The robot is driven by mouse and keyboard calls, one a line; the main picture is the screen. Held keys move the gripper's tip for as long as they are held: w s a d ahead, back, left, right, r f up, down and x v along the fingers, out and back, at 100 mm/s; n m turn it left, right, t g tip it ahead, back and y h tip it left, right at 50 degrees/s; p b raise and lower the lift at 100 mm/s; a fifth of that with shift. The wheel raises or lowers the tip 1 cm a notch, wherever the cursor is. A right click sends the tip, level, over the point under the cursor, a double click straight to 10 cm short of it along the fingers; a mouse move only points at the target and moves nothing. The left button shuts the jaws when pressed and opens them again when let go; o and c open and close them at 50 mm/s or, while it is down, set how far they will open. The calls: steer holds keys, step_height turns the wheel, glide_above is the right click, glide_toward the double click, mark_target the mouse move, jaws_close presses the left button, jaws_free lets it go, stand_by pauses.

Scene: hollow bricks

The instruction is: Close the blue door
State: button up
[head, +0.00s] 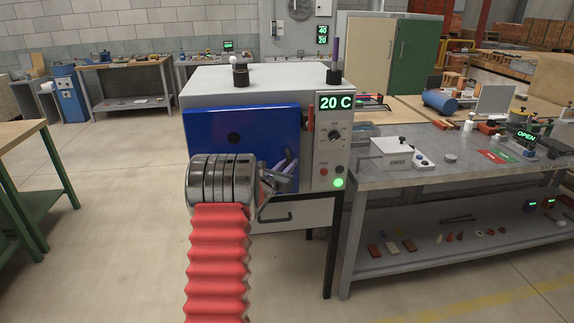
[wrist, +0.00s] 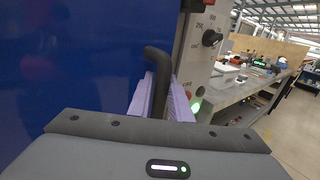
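The blue door (head: 222,122) is on the front of a grey oven (head: 262,78). It fills the left of the wrist view (wrist: 75,65). It stands nearly against the oven front, with a dark gap along its right edge in the wrist view; I cannot tell if it is fully closed. My gripper (head: 288,161) is at the door's lower right. In the wrist view its purple fingers (wrist: 163,82) lie on both sides of the dark bent door handle (wrist: 157,58) and appear shut on it. My arm hides the door's lower left part.
The oven's control panel (head: 335,140), with a "20 C" display, knob and green light, is just right of the door. A grey test bench (head: 400,178) with small items stands to the right. Floor at the left is clear up to a green-legged table (head: 25,150).

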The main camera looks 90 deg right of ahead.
steer(key=shift+o, duration=0.2)
steer(key=v, duration=1.3)
steer(key=shift+w+a, duration=0.15)
steer(key=shift+a, duration=0.15)
steer(key=shift+w, duration=0.1)
